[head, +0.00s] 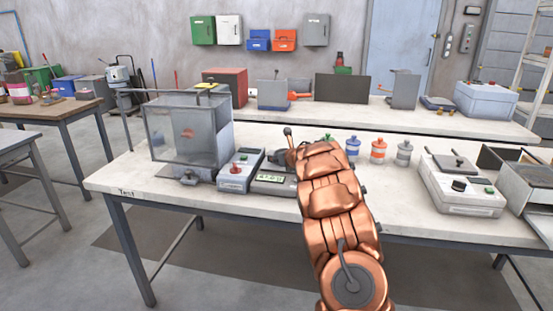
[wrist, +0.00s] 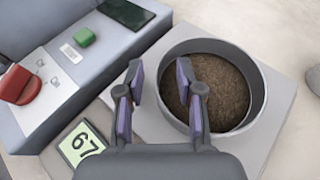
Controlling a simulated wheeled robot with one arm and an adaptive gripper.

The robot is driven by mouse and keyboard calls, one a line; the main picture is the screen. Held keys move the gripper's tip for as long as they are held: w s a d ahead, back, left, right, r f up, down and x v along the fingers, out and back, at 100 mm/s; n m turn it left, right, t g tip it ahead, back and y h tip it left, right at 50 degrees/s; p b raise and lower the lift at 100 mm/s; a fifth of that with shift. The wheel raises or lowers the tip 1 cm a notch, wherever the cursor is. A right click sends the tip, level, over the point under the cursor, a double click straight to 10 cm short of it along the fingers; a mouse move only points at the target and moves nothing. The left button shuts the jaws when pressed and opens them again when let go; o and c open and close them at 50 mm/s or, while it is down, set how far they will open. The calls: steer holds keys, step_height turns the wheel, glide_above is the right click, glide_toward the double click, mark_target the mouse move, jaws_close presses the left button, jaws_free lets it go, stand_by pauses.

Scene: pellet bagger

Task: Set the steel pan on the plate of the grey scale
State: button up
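The round steel pan (wrist: 254,78) holds brown granular material. In the wrist view it sits on the light grey plate (wrist: 280,112) of the scale, which shows around its base. The scale's green display (wrist: 82,147) shows 67 in that view. In the head view the grey scale (head: 272,181) is on the front bench, and my copper arm hides the pan. My gripper (wrist: 160,65) is open, its two fingers apart over the pan's left side. The left finger is outside the rim and the right one over the inside. I cannot tell whether either touches the pan.
Left of the scale stands a grey control box (head: 240,170) with a red knob, then a clear-walled bin (head: 187,130). Several small jars (head: 378,150) stand behind and right of my arm. A grey machine (head: 460,187) is farther right. Bare bench (head: 400,205) lies between.

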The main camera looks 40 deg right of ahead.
steer(key=shift+r, duration=0.15)
steer(key=shift+v, duration=0.9)
steer(key=shift+b+v, duration=1.4)
steer(key=shift+v, duration=3.65)
steer(key=shift+s, duration=0.1)
